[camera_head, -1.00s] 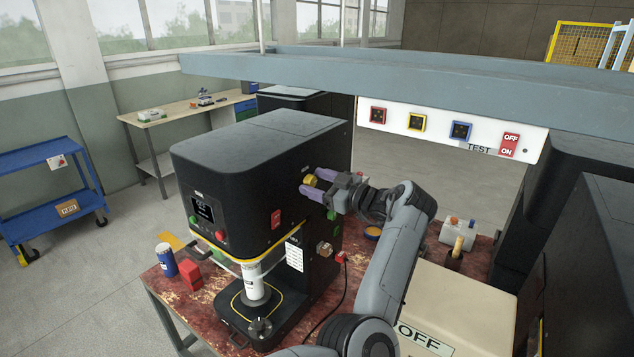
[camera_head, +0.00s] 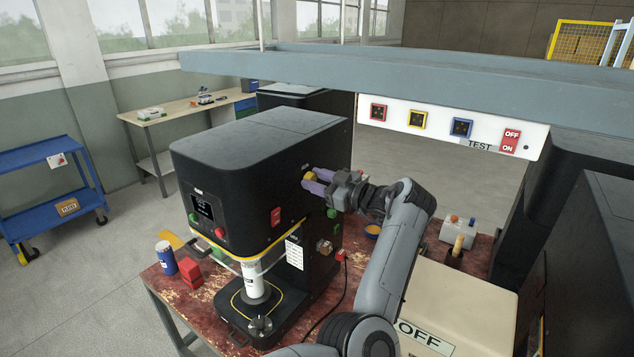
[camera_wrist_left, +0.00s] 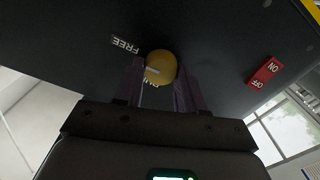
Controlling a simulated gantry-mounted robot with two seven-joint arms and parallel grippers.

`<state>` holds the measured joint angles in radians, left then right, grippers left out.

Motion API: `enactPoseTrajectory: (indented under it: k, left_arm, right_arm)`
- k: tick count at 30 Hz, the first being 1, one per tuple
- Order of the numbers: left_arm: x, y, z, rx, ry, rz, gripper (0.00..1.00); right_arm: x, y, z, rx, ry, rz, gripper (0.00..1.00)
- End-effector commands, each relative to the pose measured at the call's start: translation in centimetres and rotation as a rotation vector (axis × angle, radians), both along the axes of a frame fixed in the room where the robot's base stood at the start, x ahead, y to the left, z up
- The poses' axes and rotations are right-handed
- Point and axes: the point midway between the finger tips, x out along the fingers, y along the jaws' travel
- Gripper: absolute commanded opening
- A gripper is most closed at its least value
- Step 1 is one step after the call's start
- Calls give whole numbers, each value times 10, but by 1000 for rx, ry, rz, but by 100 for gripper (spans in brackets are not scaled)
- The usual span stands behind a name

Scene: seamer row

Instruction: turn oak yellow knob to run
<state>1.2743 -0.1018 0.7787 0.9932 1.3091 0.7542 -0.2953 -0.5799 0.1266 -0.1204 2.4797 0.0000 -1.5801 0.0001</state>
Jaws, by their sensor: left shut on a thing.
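The yellow knob (camera_head: 311,177) sits on the side face of the black seamer (camera_head: 262,170). My left gripper (camera_head: 316,182) is shut on the knob, with a purple finger on either side of it. In the left wrist view the round knob (camera_wrist_left: 160,68) lies between the fingertips (camera_wrist_left: 160,82) and has a pale line across its face. A label FREE (camera_wrist_left: 125,44) stands beside it, upside down in that view. Another label beneath the knob is mostly hidden by it. My right gripper is not in view.
A red ON/OFF switch (camera_wrist_left: 264,73) is on the same face. A green button (camera_head: 332,213) lies just below my gripper. A blue overhead beam (camera_head: 430,78) carries a white TEST panel (camera_head: 455,125). A blue can (camera_head: 166,258) and red block (camera_head: 190,272) stand on the table.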

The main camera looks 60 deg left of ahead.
Motion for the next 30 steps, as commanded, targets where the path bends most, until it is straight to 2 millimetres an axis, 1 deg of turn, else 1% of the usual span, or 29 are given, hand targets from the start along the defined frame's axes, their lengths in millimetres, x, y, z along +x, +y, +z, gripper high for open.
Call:
enactPoseTrajectory:
  k: [1, 8, 18, 30]
  left_arm:
    - [0, 0, -3, 6, -17, 0, 9]
    - [-1, -1, -5, 63, -149, 1, 9]
    - [-2, -1, -5, 187, -438, 0, 9]
    - [-3, -2, -6, 338, -787, 0, 9]
  right_arm:
    - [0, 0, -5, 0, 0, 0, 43]
    - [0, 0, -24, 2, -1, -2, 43]
    - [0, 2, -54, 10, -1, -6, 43]
    - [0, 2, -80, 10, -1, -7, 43]
